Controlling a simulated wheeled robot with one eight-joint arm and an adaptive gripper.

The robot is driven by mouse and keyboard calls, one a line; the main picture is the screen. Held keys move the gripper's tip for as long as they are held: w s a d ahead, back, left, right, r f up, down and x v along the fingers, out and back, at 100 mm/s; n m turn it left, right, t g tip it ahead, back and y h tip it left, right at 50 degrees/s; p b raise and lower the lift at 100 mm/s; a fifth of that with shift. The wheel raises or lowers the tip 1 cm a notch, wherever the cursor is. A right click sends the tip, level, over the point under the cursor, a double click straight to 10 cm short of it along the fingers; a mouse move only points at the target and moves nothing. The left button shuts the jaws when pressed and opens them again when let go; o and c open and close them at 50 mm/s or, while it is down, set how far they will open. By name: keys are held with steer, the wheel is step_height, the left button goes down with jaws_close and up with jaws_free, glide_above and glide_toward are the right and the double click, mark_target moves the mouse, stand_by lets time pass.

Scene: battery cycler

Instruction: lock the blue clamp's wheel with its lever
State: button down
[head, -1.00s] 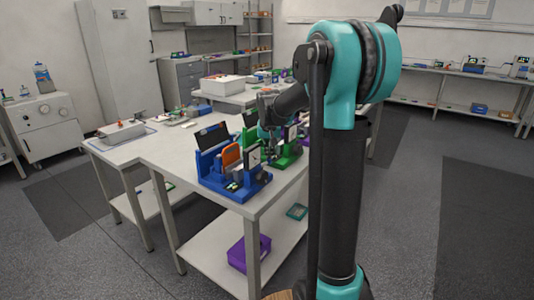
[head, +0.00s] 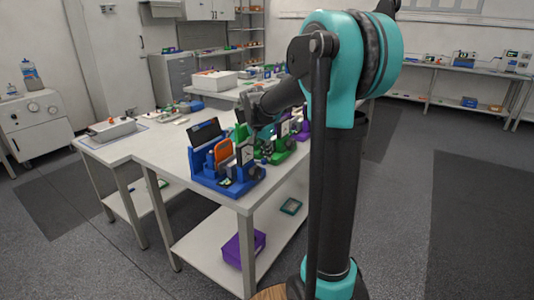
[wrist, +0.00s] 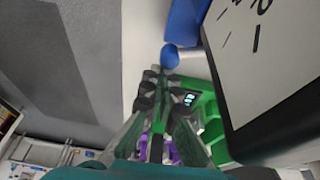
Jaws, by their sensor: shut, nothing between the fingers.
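The blue clamp (head: 202,180) stands upright near the front corner of the white table, with an orange part (head: 224,152) and a white-faced dial (head: 246,154) on it. A dark round part (head: 254,173), seemingly its wheel, is low on its right side. In the wrist view a blue rounded knob (wrist: 169,56) lies just beyond my fingertips, below a larger blue part (wrist: 184,22). I cannot tell whether the knob is the lever's end. My gripper (wrist: 150,86) is shut and empty, beside the dial; in the head view its tips are mostly hidden.
A green clamp (head: 283,148) stands right behind the blue one, and a purple one (head: 304,132) behind that. The dial's dark-framed face (wrist: 262,60) is close on the right in the wrist view. Open floor lies right of the table.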

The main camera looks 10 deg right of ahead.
steer(key=shift+s, duration=0.15)
steer(key=shift+a, duration=0.15)
steer(key=shift+w+a, duration=0.45)
steer(key=shift+a, duration=0.15)
steer(key=d, duration=0.2)
steer(key=w+d, duration=0.1)
steer(key=d, duration=0.1)
steer(key=shift+w+r, duration=0.1)
steer(key=shift+w, duration=0.1)
steer(key=w+a+v, duration=0.1)
steer(key=v, duration=0.8)
steer(key=shift+r, duration=0.35)
steer(key=shift+s+a, duration=0.1)
steer(key=shift+a, duration=0.05)
